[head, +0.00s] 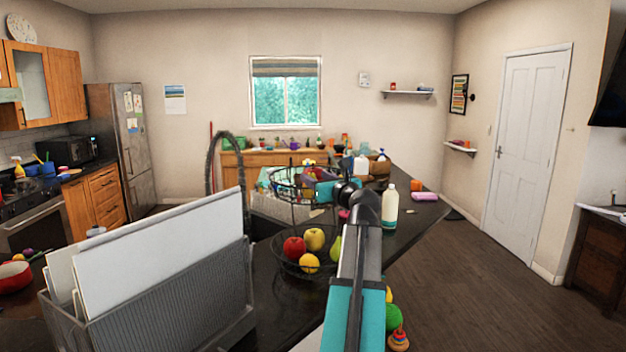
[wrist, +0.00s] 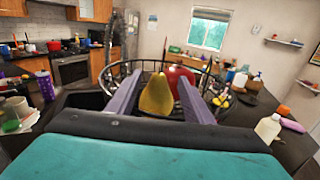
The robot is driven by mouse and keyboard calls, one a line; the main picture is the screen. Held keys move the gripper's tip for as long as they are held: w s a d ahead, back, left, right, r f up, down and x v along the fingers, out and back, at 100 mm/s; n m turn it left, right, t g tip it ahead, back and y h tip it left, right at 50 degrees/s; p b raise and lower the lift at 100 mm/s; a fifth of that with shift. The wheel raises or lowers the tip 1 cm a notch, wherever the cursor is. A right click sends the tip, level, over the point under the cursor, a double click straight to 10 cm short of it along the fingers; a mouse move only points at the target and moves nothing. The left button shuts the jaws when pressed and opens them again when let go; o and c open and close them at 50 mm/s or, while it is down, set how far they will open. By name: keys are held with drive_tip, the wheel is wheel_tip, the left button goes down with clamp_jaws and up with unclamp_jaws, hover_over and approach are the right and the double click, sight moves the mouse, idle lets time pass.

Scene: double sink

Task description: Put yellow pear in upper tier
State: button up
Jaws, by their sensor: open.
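The yellow pear (wrist: 157,97) stands between the two purple fingers of my gripper (wrist: 161,76) in the wrist view. The fingers are apart, one on each side of it; whether either touches it I cannot tell. A red apple (wrist: 180,79) is just behind and to the right of the pear. Both appear within a dark wire basket's rim (wrist: 118,66). In the head view my gripper is at the upper tier (head: 284,197) of the two-tier stand, partly hidden by my arm. The lower tier (head: 284,270) holds several fruits, including a greenish pear (head: 335,249).
A white bottle (head: 390,208) and a pink sponge (head: 424,196) stand to the right on the dark counter. The tall faucet (head: 211,165) and a file rack (head: 165,300) with white boards are to the left. Clear floor lies at the right.

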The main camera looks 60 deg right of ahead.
drive_tip(key=b+v, duration=0.1)
drive_tip(key=v, duration=0.7)
drive_tip(key=shift+b, duration=0.3)
drive_tip(key=shift+s, duration=0.1)
idle(0.6)
